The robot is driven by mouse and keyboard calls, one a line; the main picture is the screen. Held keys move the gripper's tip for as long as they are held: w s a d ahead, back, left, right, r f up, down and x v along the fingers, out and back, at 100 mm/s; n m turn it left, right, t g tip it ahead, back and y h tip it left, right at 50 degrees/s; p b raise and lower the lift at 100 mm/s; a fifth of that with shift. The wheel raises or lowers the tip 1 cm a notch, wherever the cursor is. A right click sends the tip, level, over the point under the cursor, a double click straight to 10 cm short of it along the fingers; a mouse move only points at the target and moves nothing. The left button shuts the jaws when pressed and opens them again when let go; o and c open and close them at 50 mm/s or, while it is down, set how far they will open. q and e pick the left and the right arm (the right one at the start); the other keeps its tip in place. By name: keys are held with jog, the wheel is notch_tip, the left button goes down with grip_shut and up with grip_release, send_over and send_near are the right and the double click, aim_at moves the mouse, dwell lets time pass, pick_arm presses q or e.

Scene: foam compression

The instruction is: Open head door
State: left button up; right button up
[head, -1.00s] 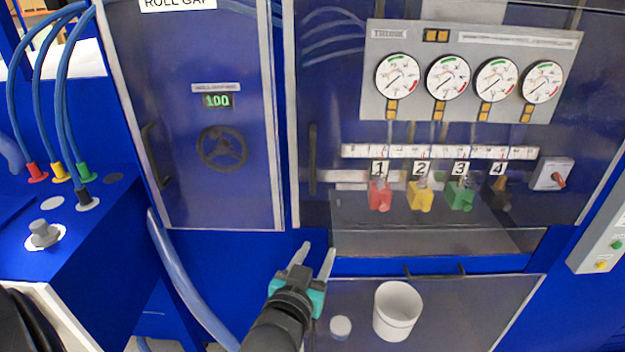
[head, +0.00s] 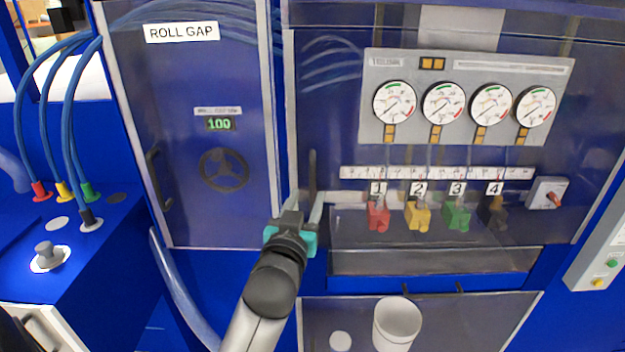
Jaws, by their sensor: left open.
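The head door (head: 345,90) is the large see-through panel with gauges and numbered valves showing behind it, and it looks closed. Its dark vertical handle (head: 312,170) is on the door's left side. My left gripper (head: 304,203) is open, fingers pointing up, just below the handle. In the picture its right finger reaches the handle's lower end and the left finger is left of it, near the door's edge. I cannot tell whether they touch. Nothing is seen between the fingers. My right gripper is not in view.
The roll gap door (head: 190,110) with its own handle (head: 158,177) is closed on the left. A lower panel with handles and a white cup (head: 397,322) are below. Blue hoses (head: 75,130) run at far left. A control box (head: 605,260) is at right.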

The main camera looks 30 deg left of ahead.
aim_at(312, 185)
pick_arm(q)
jog(key=shift+p+x, duration=0.3)
jog(key=shift+x, duration=2.9)
grip_shut()
